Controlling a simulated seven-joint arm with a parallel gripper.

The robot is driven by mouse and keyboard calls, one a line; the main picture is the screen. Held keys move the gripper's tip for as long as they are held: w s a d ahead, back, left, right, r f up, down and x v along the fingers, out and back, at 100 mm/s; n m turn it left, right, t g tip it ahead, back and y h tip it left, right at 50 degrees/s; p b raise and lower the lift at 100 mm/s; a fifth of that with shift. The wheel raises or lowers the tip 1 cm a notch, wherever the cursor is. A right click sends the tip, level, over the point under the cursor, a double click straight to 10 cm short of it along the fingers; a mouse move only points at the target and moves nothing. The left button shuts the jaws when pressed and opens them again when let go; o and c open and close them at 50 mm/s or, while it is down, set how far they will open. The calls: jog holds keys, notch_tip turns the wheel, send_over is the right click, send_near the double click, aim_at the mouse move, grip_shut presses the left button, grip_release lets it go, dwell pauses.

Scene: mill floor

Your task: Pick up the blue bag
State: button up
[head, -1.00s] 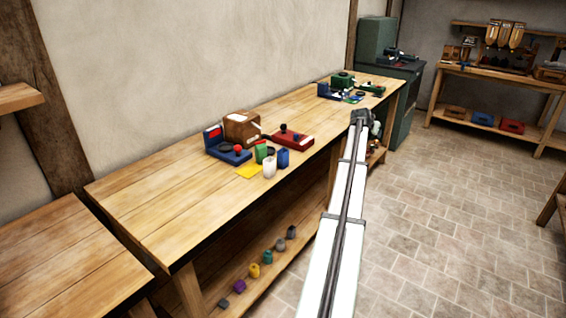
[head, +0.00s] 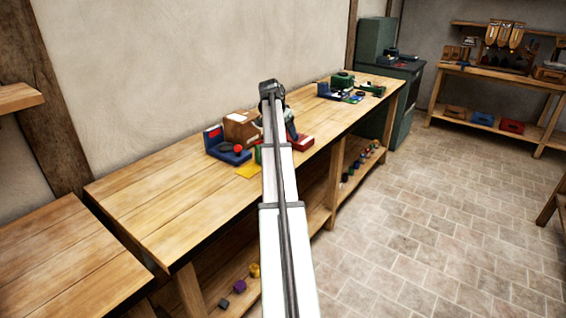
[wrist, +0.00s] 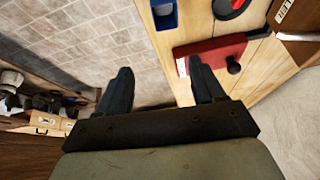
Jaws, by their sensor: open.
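A small blue open-topped item, which looks like the blue bag (wrist: 164,18), stands on the bench at the top edge of the wrist view, cut off by the frame. My arm hides it in the head view. My gripper (wrist: 160,84) is open and empty, its two dark fingers spread apart. In the head view my gripper (head: 291,130) hangs over the bench near the red block. The bag lies beyond the fingertips in the wrist view, apart from them.
A red block with a dark knob (wrist: 212,52) sits close by the right finger. The bench's left part is clear.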

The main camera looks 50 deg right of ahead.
jog(key=w+a, duration=0.2)
jog(key=a, duration=0.2)
jog(key=shift+y, duration=0.3)
jog(key=x, duration=1.3)
jog(key=shift+s+d+f, duration=0.1)
jog(key=shift+d+f, duration=0.2)
jog(key=shift+c, duration=0.2)
jog(key=shift+r, duration=0.1)
jog(key=c, duration=1.1)
